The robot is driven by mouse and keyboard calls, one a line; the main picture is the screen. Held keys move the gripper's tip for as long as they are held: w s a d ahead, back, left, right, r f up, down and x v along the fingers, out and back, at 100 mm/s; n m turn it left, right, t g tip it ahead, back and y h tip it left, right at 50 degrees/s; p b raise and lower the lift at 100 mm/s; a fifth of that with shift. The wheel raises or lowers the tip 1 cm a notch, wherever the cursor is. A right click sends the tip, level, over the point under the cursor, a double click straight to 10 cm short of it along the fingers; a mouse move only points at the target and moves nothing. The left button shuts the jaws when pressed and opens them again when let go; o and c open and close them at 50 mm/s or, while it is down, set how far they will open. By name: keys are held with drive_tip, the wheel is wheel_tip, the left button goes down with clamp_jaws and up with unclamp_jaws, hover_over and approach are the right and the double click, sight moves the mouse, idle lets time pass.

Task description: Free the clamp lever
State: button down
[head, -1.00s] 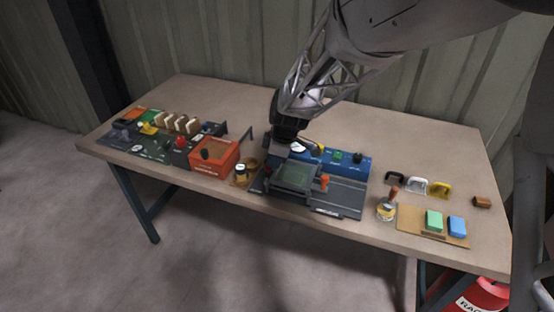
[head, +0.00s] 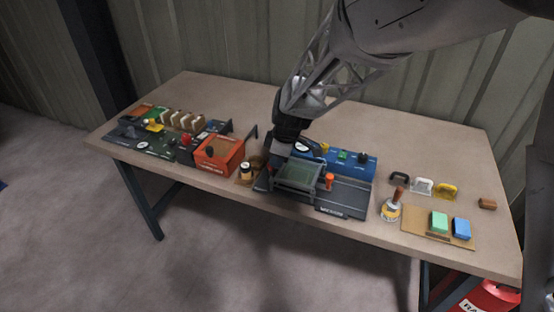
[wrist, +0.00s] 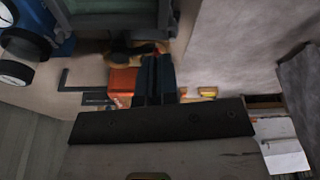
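The dark fixture (head: 345,200) stands near the table's front edge, with a framed green panel (head: 299,174) on it. An orange-red handle (head: 329,181) stands upright at the panel's right side. I cannot tell for certain which part is the clamp lever. My gripper (head: 275,162) is low at the panel's left rear corner, and its fingertips are largely hidden in the head view. In the wrist view the dark fingers (wrist: 156,78) lie close together, next to a dark rounded piece (wrist: 130,53). Whether anything is between them cannot be made out.
An orange box (head: 218,155) and a small round-topped item (head: 246,170) stand left of the fixture. A blue unit (head: 350,163) is behind it. A wooden-handled stamp (head: 392,207) and several coloured handles stand at right. The table's back is clear.

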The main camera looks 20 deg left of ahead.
drive_tip(key=shift+d+f, duration=0.1)
drive_tip(key=shift+d, duration=0.05)
idle(0.3)
drive_tip(key=w+d+v, duration=0.1)
drive_tip(key=d+v, duration=0.1)
drive_tip(key=v, duration=1)
drive_tip(key=shift+d+f, duration=0.2)
drive_tip(key=shift+d, duration=0.25)
drive_tip(key=shift+d, duration=0.1)
